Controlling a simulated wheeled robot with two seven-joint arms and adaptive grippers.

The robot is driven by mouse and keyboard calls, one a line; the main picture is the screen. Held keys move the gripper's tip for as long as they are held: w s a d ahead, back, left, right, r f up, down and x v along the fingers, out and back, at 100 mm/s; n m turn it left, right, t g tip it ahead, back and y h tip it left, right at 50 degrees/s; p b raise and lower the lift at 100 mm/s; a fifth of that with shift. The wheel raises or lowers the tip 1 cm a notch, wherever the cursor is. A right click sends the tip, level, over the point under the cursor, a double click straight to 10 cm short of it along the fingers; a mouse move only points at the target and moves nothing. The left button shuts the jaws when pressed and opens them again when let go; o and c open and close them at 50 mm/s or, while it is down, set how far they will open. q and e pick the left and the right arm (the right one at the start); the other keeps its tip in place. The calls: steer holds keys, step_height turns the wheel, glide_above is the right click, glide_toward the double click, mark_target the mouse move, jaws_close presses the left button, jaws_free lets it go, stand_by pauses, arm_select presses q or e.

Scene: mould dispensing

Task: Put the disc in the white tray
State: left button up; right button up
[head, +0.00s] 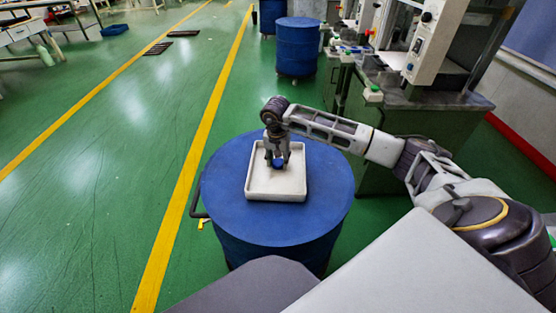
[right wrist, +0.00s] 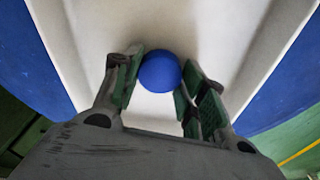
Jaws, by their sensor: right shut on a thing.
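The disc (right wrist: 160,72) is blue and round. My right gripper (right wrist: 158,82) is shut on it, with one green-padded finger on each side. In the head view the disc (head: 278,163) shows small between the fingertips of my right gripper (head: 277,161). The white tray (head: 276,196) is a shallow square tray lying on a blue drum. The gripper points down over the inside of the tray, with the disc at or just above its floor; I cannot tell whether they touch. The tray also fills much of the right wrist view (right wrist: 225,30). My left gripper is not in view.
The blue drum (head: 230,210) has a bare rim around the tray and a dark handle on its left. Another blue drum (head: 297,48) stands further back. A machine bench (head: 425,95) is at the right. Green floor with yellow lines is open at the left.

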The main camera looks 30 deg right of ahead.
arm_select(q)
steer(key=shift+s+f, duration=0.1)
arm_select(e)
steer(key=shift+f, duration=0.15)
steer(key=o, duration=1)
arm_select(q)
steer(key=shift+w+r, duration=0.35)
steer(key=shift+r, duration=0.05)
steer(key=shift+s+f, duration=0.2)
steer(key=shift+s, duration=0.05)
